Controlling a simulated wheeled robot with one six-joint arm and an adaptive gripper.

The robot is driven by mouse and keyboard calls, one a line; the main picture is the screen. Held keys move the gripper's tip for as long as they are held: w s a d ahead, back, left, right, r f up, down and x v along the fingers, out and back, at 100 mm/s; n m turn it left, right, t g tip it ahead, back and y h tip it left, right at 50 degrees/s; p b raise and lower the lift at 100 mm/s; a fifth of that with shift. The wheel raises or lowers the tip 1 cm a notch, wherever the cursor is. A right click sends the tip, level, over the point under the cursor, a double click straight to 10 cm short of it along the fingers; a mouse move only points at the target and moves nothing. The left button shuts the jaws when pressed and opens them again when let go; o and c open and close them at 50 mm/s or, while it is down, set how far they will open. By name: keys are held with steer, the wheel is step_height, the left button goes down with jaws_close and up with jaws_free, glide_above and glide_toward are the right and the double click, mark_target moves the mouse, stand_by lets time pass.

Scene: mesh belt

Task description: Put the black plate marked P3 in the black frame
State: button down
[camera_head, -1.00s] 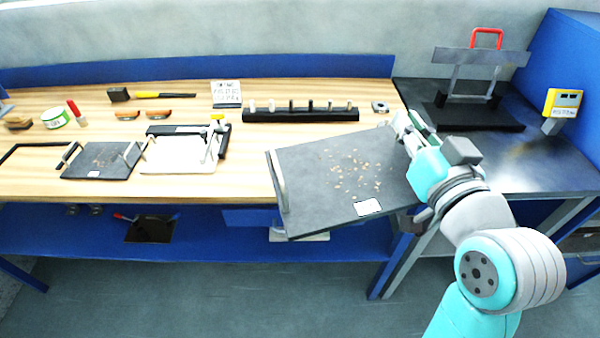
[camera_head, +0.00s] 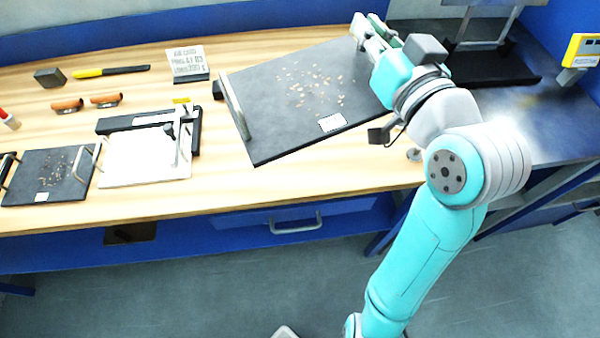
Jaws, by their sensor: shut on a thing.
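A large black plate (camera_head: 290,100) with scattered tan specks and a white label is held tilted in my gripper (camera_head: 366,34). The label is too small to read, so I cannot tell whether it says P3. My gripper is shut on the plate's right end, where it hides the handle. A metal handle stands at the left end. The plate appears above the wooden bench, its left end close to the bench items. A smaller black plate (camera_head: 50,172) with handles, specks and a label lies at the left. No empty black frame shows clearly in the current view.
A white board with a black bar and metal clamp (camera_head: 150,150) lies left of the held plate. A sign block (camera_head: 188,62), a yellow-black tool (camera_head: 112,71) and brown pieces stand behind. A dark side bench (camera_head: 540,120) carries a metal stand at the right.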

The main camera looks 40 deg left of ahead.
step_height(320, 180, down, 28)
steer(key=shift+r, duration=0.25)
steer(key=c, duration=1.2)
jaws_free()
steer(key=shift+c, duration=0.2)
steer(key=shift+f, duration=0.1)
